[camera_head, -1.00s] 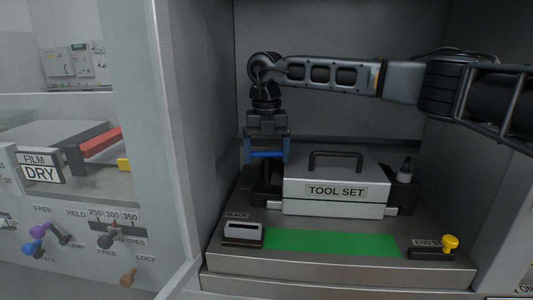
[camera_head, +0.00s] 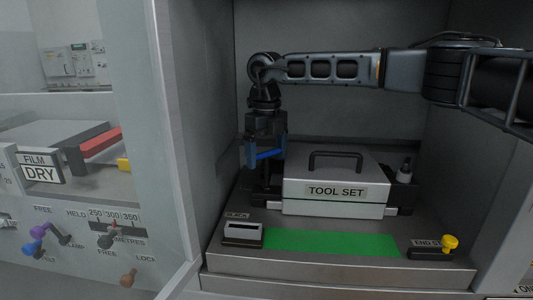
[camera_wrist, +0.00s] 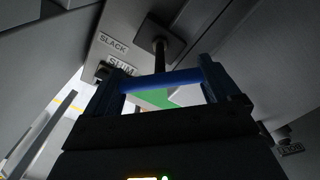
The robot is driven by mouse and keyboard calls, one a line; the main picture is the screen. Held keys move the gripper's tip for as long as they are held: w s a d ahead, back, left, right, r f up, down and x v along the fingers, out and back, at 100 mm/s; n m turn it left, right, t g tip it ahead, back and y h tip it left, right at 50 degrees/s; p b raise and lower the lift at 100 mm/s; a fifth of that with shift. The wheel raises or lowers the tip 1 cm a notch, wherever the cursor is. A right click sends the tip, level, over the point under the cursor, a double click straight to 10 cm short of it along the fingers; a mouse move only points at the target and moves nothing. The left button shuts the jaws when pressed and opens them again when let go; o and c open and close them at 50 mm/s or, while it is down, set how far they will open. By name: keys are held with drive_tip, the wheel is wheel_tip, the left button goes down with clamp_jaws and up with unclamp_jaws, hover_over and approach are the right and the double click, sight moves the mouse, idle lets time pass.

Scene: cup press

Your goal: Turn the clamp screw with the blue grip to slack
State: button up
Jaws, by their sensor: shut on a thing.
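The clamp screw's blue grip (camera_head: 270,154) is a short bar left of the tool set case. My gripper (camera_head: 262,152) points down over it and is shut on it. In the wrist view the blue grip (camera_wrist: 160,82) spans between the two fingers of my gripper (camera_wrist: 160,88). A dark screw shaft (camera_wrist: 160,56) shows beyond the bar, leading to a dark square base. A label reading SLACK (camera_wrist: 113,42) lies to the left of that base. The lower part of the clamp is mostly hidden behind my gripper in the head view.
The grey TOOL SET case (camera_head: 335,190) stands close to the right of my gripper. A green strip (camera_head: 330,243), a small labelled block (camera_head: 242,233) and a yellow knob (camera_head: 450,243) lie in front. The bay's left wall (camera_head: 205,120) is near on the left.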

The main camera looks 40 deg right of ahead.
drive_tip(key=shift+r, duration=0.1)
idle(0.3)
drive_tip(key=o, duration=0.8)
drive_tip(key=shift+r, duration=3.9)
